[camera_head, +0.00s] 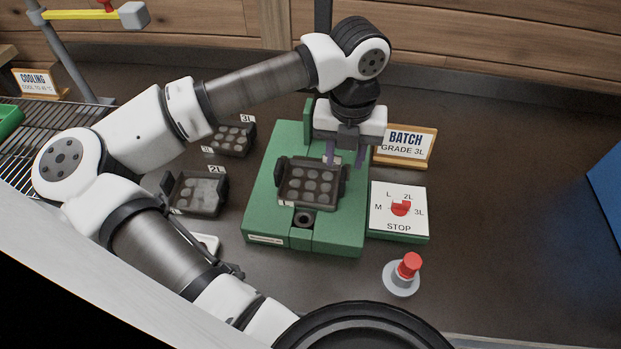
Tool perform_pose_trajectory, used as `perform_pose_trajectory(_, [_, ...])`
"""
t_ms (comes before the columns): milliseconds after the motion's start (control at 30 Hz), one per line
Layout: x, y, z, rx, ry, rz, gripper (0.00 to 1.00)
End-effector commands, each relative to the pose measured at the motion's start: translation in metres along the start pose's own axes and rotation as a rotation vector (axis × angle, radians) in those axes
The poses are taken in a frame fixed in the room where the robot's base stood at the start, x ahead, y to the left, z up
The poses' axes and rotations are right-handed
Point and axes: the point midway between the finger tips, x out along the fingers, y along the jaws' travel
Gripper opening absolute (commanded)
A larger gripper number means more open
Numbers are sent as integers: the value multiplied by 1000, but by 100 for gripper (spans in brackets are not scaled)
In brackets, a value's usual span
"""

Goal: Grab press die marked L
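A dark die (311,187) with several round cavities and raised side handles sits on the green press (261,222). The small white tag at its front left carries a mark too small to read surely. Left of the press lie a die tagged 2L (197,193) and, behind it, a die tagged 3L (233,138). My gripper (345,155) points down over the back right part of the press, behind and above the die there. Its two purple fingers are apart with nothing seen between them. No die clearly tagged L is readable.
A dial panel (384,219) and a BATCH GRADE 3L sign (405,146) stand right of the press. A red-topped knob (409,266) stands in front. A wire rack (45,138) and COOLING sign (38,82) are left. My arm hides part of a pale item (208,242). The right counter is clear.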

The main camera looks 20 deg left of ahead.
Motion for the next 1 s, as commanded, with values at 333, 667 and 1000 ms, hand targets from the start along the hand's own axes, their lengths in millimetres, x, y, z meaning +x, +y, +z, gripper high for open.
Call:
perform_pose_trajectory(333, [41,-2,2,1,1,-1,36])
perform_pose_trajectory(667, [42,-2,2,1,0,-1,23])
perform_pose_trajectory(1000, [42,-2,2,1,0,-1,0])
